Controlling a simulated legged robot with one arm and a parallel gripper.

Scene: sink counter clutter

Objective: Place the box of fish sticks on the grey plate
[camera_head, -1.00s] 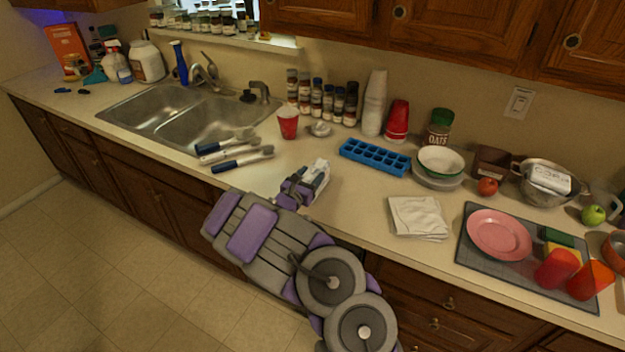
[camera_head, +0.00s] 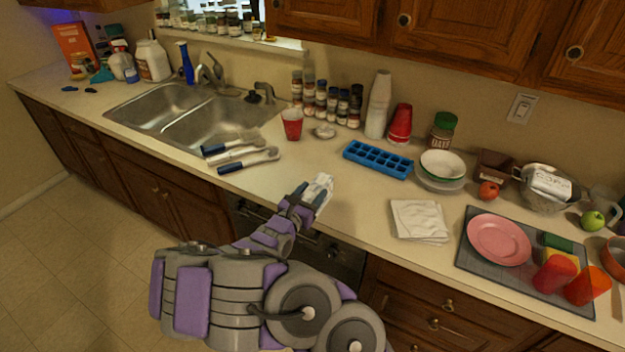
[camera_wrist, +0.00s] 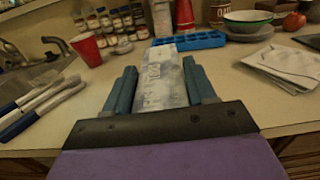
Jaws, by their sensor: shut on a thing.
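My gripper (camera_head: 314,195) is shut on a small white and pale blue box (camera_head: 323,188), which looks like the fish sticks. In the wrist view the box (camera_wrist: 163,75) lies lengthwise between the two blue-grey fingers and sticks out beyond them. It is over the counter's front part; I cannot tell its exact height. A light grey plate (camera_head: 440,186) sits farther back and to the right, mostly hidden under a white bowl with a green rim (camera_head: 442,163). A pink plate (camera_head: 499,239) lies on a dark grey mat at the right.
A blue ice tray (camera_head: 378,160) and a folded white cloth (camera_head: 419,220) lie near the grey plate. A red cup (camera_head: 292,124) and several blue-handled utensils (camera_head: 240,152) are to the left, by the sink (camera_head: 190,115). The counter between the box and cloth is clear.

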